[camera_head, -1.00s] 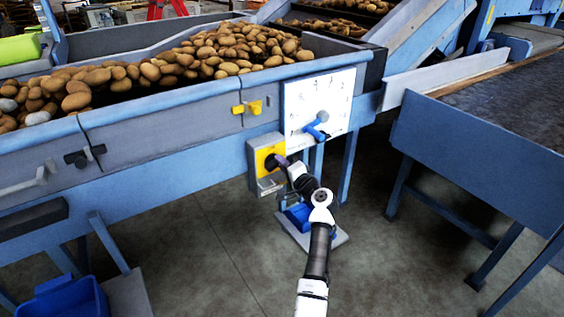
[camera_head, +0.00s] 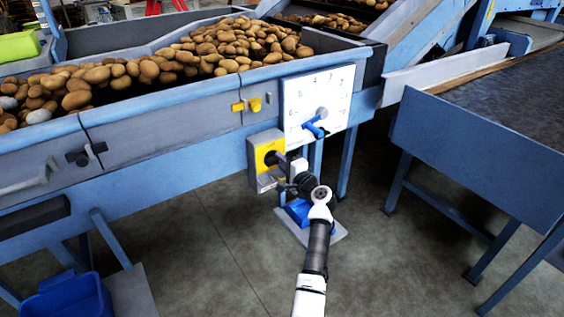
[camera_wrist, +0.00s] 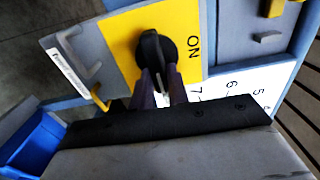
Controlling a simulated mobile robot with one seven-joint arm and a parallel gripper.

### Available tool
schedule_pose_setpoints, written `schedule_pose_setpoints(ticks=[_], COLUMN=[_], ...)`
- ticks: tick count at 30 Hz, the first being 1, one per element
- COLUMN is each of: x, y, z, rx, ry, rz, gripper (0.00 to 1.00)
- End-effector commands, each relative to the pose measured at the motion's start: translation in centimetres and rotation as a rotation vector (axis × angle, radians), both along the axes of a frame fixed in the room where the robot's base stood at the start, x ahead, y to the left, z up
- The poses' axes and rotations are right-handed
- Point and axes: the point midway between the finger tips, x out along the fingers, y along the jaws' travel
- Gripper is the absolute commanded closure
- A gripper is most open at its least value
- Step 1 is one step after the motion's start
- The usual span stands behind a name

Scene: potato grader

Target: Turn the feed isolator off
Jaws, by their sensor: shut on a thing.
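The feed isolator is a grey box with a yellow plate (camera_head: 263,150) on the machine's side, left of the white dial panel. In the wrist view its yellow plate (camera_wrist: 122,48) carries a black rotary knob (camera_wrist: 155,45) and the word ON to the right, printed sideways. The knob's ridge runs nearly up and down in that picture. My gripper (camera_wrist: 162,78) has its two dark fingers closed on the knob's ridge. In the head view my gripper (camera_head: 280,160) reaches the plate from the right and hides most of the knob.
A white numbered panel (camera_head: 335,84) with a blue lever (camera_head: 314,128) sits just right of the isolator. A hopper of potatoes (camera_head: 215,52) is behind. Open floor lies in front; a blue-sided table (camera_head: 470,160) stands right.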

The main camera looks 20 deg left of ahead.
Motion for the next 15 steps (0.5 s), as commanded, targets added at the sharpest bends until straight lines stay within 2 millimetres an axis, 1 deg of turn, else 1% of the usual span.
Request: schedule_pose_setpoints(ticks=[1, 2, 6, 15], x=[-0.03, -0.03, -0.02, -0.05], y=[-0.02, -0.02, -0.02, -0.10], z=[-0.15, -0.15, -0.12, -0.05], rx=[0.000, 0.000, 0.000, 0.000], ry=[0.004, 0.004, 0.002, 0.000], rz=[0.000, 0.001, 0.000, 0.000], gripper=[1.00, 0.81, 0.63, 0.62])
